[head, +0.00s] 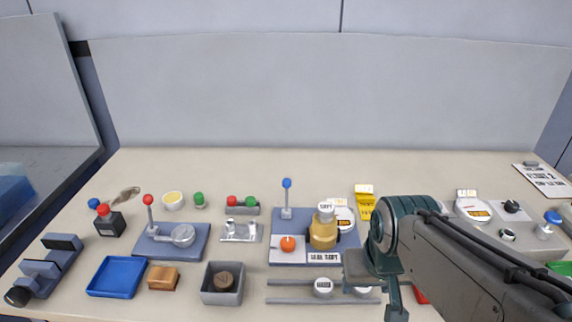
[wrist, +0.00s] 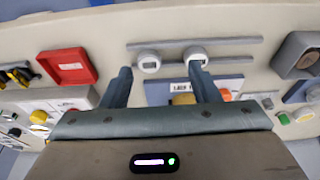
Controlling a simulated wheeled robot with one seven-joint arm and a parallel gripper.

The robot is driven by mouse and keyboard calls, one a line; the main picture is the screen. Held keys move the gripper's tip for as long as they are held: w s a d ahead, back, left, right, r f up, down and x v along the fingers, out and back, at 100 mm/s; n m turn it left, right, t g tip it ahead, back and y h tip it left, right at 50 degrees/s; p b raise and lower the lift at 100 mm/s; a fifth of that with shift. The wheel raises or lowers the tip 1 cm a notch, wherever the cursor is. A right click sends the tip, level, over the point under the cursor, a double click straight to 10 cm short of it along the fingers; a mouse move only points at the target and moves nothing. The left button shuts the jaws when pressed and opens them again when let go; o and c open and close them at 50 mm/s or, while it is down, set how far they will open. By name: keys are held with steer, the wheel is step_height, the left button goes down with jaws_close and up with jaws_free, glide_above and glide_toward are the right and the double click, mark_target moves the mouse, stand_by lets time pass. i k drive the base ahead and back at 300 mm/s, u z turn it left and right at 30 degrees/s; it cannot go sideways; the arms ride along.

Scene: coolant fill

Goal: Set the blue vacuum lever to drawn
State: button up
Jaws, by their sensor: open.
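The lever with the blue ball knob (head: 287,184) stands upright at the back left of a blue-grey base plate (head: 278,222) in the middle of the bench. That plate also carries a brass-coloured cylinder (head: 323,232), an orange knob (head: 288,243) and a printed label. My gripper (head: 372,285) is open and empty, in front and to the right of the plate, apart from the lever. In the wrist view my gripper (wrist: 160,70) has its fingers spread above the two rails and part of the plate (wrist: 160,92). The lever is not visible there.
Left of the plate are a red-knobbed lever (head: 148,200), a blue tray (head: 117,277) and a grey box (head: 222,292). Rails (head: 290,283) with round white gauges (head: 323,287) lie in front. The bench behind the lever is clear.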

mark_target(286, 182)
steer(key=k, duration=1.35)
steer(key=u, duration=0.55)
steer(key=i, duration=1.7)
steer(key=z, duration=0.6)
